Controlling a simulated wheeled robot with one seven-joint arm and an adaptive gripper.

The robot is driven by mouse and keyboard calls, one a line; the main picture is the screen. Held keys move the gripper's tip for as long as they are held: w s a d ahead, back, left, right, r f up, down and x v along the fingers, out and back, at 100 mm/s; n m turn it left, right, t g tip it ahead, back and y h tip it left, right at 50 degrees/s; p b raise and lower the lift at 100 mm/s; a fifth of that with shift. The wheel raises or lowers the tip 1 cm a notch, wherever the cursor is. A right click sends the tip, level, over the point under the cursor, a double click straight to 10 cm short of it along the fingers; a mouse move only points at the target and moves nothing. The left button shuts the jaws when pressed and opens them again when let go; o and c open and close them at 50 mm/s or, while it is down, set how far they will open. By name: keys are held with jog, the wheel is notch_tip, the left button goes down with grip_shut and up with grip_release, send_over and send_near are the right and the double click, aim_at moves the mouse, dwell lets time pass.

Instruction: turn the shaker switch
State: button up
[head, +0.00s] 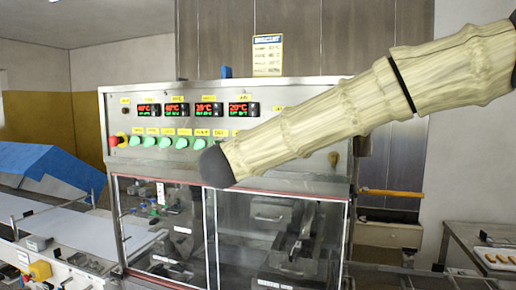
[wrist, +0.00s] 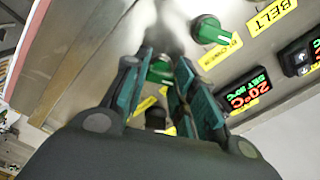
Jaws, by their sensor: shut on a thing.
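A control panel (head: 122,110) with a row of green knobs, yellow labels and lit red-and-green displays stands above a glass-fronted cabinet in the head view. My arm crosses in front of the panel's right part and hides the knobs there. My gripper (wrist: 164,58) shows only in the wrist view, with its teal-padded fingers up at the panel. It is shut on a green knob (wrist: 160,72), partly hidden between the fingers. I cannot read this knob's label, so I cannot tell from lettering whether it is the shaker switch.
In the wrist view, another green knob (wrist: 209,30) sits close right of the fingers, near a BELT label (wrist: 271,14) and a display (wrist: 243,91). A red emergency button (head: 114,141) is at the panel's left. A conveyor (head: 70,228) lies left; a tray (head: 495,258) lies right.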

jog(key=shift+f, duration=0.15)
jog(key=o, duration=1)
jog(key=shift+s, duration=0.1)
jog(key=v, duration=1.2)
